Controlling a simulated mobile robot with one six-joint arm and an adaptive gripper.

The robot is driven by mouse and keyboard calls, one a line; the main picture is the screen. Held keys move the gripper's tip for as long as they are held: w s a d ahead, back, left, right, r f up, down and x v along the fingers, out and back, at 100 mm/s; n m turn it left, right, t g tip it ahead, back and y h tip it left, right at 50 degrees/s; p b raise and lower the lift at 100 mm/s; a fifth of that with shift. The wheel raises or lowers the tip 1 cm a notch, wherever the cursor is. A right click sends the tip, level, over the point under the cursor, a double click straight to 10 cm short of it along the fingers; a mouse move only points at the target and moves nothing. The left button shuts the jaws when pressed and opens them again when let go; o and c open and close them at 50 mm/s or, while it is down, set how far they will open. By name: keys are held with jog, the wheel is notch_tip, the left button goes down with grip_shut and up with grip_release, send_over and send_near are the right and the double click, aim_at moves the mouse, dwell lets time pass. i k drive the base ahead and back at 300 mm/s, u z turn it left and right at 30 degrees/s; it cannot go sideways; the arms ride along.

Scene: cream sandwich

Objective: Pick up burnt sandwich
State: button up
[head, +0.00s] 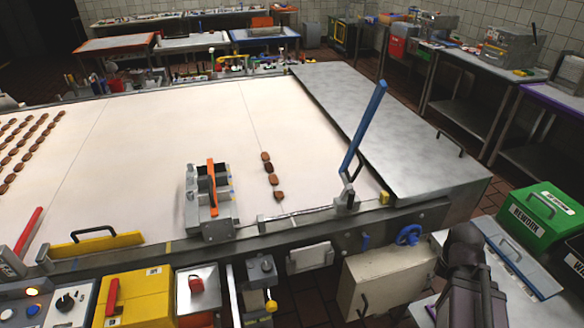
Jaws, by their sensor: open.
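Several small brown sandwiches (272,180) lie in a short row on the pale belt, just right of a grey device. More brown sandwiches (26,149) lie in rows at the belt's far left. All look dark at this size, and I cannot tell which one is burnt. Part of my dark arm stands at the lower right, apart from the belt. My gripper's fingers do not show, and nothing of mine touches a sandwich.
A grey device with an orange lever (212,190) and a tall blue lever (364,130) stand at the belt's near edge. A green box marked REWORK (540,222) is at the right. A bare metal surface (400,140) adjoins the belt. Its middle (150,150) is clear.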

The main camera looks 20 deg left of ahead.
aim_at(269, 167)
jog(key=z, duration=0.2)
jog(key=k, duration=1.05)
jog(key=u, duration=0.65)
jog(key=i, duration=1.35)
jog(key=z, duration=0.05)
